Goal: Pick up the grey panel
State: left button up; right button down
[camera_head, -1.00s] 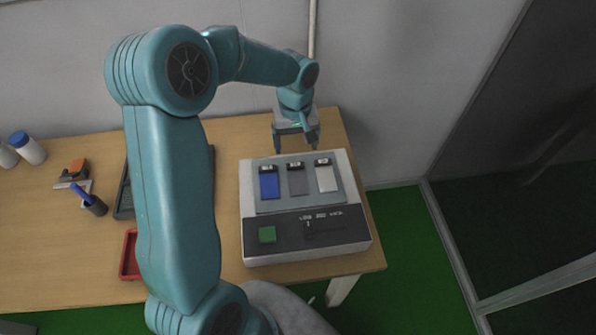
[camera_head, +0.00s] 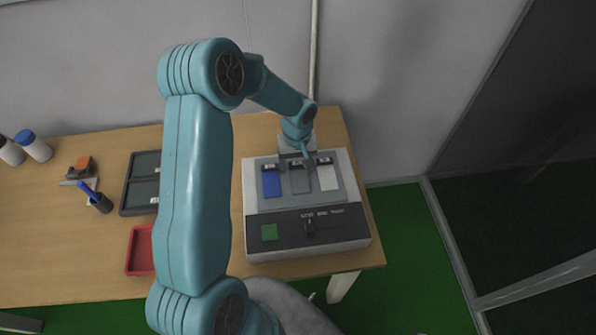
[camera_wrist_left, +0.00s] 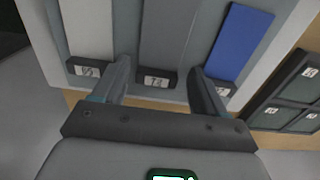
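The grey panel (camera_head: 300,182) lies in the middle of the test machine's tray, between a blue panel (camera_head: 271,184) on its left and a white panel (camera_head: 328,178) on its right. My left gripper (camera_head: 299,164) is over the machine's far edge at the labelled end of the grey panel. In the left wrist view the grey panel (camera_wrist_left: 164,40) runs between the two fingers, which are apart, with a gap on each side of its dark labelled end. Whether the fingertips reach down beside the panel is unclear. My right gripper is not in view.
The wall is close behind.

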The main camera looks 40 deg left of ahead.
pick_arm(q)
jog(key=shift+w+a+f, duration=0.1)
jog(key=shift+w+f, duration=0.1)
jog(key=c, duration=0.7)
jog(key=shift+s+r, duration=0.1)
jog(key=shift+s, duration=0.05)
jog(key=shift+c, duration=0.2)
jog(key=shift+r, duration=0.1)
